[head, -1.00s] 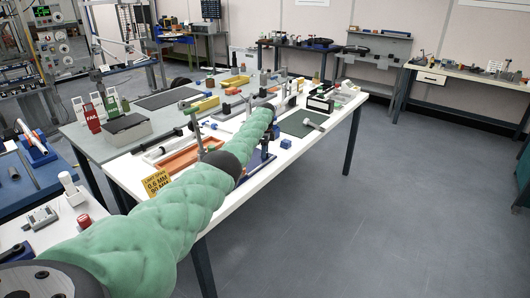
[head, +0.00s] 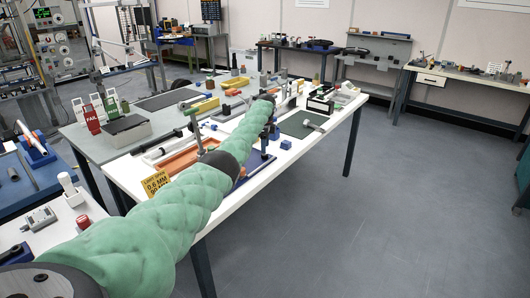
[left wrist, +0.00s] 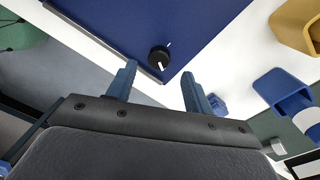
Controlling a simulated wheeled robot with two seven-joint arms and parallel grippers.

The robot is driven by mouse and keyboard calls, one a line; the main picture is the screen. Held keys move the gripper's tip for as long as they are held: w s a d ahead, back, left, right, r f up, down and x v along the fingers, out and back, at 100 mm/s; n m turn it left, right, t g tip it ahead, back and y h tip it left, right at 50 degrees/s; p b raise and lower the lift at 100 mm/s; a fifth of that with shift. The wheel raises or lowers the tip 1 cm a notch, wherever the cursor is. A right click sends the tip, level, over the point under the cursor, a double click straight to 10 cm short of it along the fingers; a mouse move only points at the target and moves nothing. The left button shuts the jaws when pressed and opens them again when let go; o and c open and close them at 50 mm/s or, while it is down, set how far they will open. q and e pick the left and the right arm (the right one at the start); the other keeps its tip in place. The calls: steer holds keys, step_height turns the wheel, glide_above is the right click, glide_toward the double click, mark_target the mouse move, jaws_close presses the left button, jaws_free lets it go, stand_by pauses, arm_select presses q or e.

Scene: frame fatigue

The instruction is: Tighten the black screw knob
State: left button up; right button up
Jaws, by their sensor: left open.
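The black screw knob (left wrist: 159,57) is a small round knob with a white mark, on the blue plate (left wrist: 190,28) near its edge in the left wrist view. My left gripper (left wrist: 157,78) is open and empty. Its two blue-grey fingers point toward the plate, one on each side of the knob's line in the picture. The knob shows beyond the fingertips, with no visible contact. In the head view the blue plate (head: 257,164) lies on the white table, partly behind my green-sleeved left arm. The knob cannot be made out there. My right gripper is not in view.
The white table (head: 228,213) holds an orange tray (head: 180,160), a yellow sign (head: 157,184), a dark green mat (head: 300,124) and several small fixtures. Blue and yellow blocks lie right of the plate in the left wrist view. Open floor lies right of the table.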

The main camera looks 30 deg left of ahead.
arm_select(q)
step_height(320, 180, up, 3)
steer(key=shift+r, duration=0.1)
steer(key=shift+w+r, duration=0.1)
steer(key=shift+r, duration=0.25)
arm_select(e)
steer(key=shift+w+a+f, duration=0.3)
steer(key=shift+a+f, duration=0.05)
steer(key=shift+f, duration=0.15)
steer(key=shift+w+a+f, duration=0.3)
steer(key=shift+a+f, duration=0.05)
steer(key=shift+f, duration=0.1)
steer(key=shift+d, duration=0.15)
